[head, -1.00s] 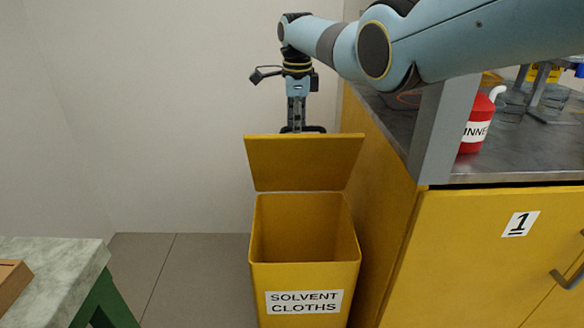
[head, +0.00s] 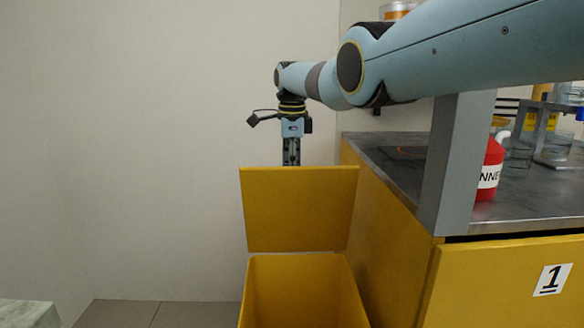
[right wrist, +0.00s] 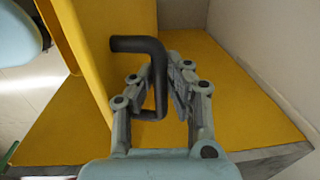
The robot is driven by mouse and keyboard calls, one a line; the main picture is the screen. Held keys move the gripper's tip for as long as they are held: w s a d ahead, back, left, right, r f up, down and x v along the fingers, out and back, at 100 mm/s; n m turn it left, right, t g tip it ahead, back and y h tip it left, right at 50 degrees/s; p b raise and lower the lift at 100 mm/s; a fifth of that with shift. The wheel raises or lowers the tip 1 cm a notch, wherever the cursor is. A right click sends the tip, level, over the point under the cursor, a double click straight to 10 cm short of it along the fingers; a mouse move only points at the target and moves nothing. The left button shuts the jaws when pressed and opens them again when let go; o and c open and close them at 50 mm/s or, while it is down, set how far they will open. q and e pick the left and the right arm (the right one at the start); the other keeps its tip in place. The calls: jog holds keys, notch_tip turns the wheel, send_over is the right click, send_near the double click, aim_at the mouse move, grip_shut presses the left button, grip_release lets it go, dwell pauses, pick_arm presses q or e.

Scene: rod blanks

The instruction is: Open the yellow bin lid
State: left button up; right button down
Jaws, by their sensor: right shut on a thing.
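The yellow bin (head: 305,295) stands at the lower middle of the head view with its mouth open. Its yellow lid (head: 298,212) stands up at the rear, inner face toward me. My right gripper (head: 291,150) points down behind the lid, its fingertips hidden by it. In the right wrist view, my right gripper (right wrist: 163,72) is shut on a dark bent handle (right wrist: 140,45) beside a yellow panel. My left gripper is not in view.
The yellow cabinet (head: 385,245) with its metal worktop stands close to the bin's right. A red container (head: 490,170) is on the worktop behind a grey post (head: 455,165). A pale wall is behind; a pale table corner (head: 28,313) shows at lower left.

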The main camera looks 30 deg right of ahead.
jog(key=c, duration=1.3)
grip_release()
jog(key=shift+f, duration=0.25)
jog(key=shift+r, duration=0.1)
jog(key=r, duration=1.2)
jog(key=shift+s+a, duration=0.2)
jog(key=shift+s, duration=0.15)
jog(key=shift+f, duration=0.1)
